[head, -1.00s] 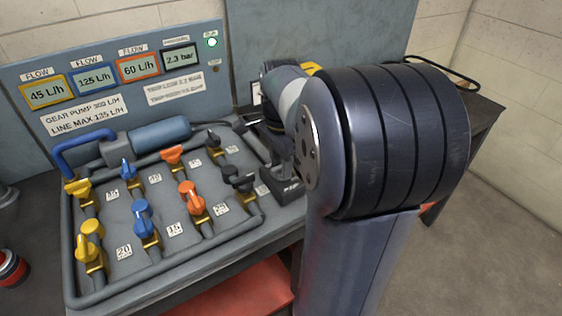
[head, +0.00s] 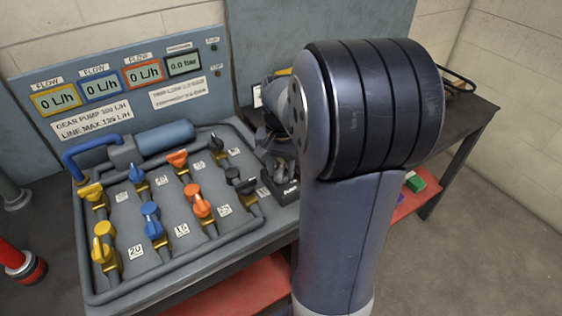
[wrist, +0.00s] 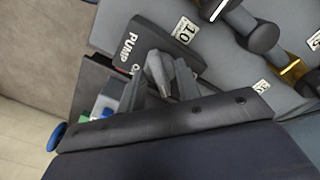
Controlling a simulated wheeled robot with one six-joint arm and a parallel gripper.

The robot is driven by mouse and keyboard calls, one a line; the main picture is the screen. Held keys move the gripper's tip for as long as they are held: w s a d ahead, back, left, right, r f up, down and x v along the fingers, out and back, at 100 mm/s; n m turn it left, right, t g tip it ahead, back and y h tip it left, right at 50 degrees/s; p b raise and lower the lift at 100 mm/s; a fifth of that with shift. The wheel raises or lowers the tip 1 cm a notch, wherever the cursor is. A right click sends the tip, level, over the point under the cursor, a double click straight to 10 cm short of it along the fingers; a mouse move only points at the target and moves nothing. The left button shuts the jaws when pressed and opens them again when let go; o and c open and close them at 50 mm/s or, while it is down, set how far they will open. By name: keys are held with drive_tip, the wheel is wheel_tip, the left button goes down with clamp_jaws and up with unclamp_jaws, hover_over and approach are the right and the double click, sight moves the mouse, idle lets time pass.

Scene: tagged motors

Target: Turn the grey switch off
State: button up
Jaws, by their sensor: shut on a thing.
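The grey switch (wrist: 157,70) stands on a dark box marked PUMP (wrist: 128,46) in the wrist view. My gripper (wrist: 160,84) has its two fingers on either side of the grey lever and is shut on it. In the head view my gripper (head: 279,158) is low over the PUMP box (head: 287,193) at the right end of the bench, and my arm hides part of it. The lever itself is hard to make out there. The flow displays (head: 101,85) read 0 L/h and the pressure display (head: 184,64) reads 0.0 bar.
Yellow, blue, orange and black valves (head: 150,213) stand on the grey pipe panel left of my gripper. A dark valve (wrist: 262,38) is close by in the wrist view. A dark table (head: 462,118) stands at right. Red shelving (head: 245,287) lies below the bench.

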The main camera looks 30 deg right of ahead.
sight(281, 170)
drive_tip(key=n+p, duration=0.1)
drive_tip(key=n, duration=0.3)
drive_tip(key=shift+r+n+p, duration=0.1)
drive_tip(key=shift+n+p, duration=0.2)
drive_tip(key=shift+p, duration=0.05)
drive_tip(key=shift+n+p, duration=0.5)
drive_tip(key=shift+n, duration=1.3)
drive_tip(key=o, duration=1)
drive_tip(key=shift+c, duration=0.2)
wheel_tip(281, 170, up, 11)
drive_tip(key=p, duration=0.1)
drive_tip(key=shift+f, duration=0.2)
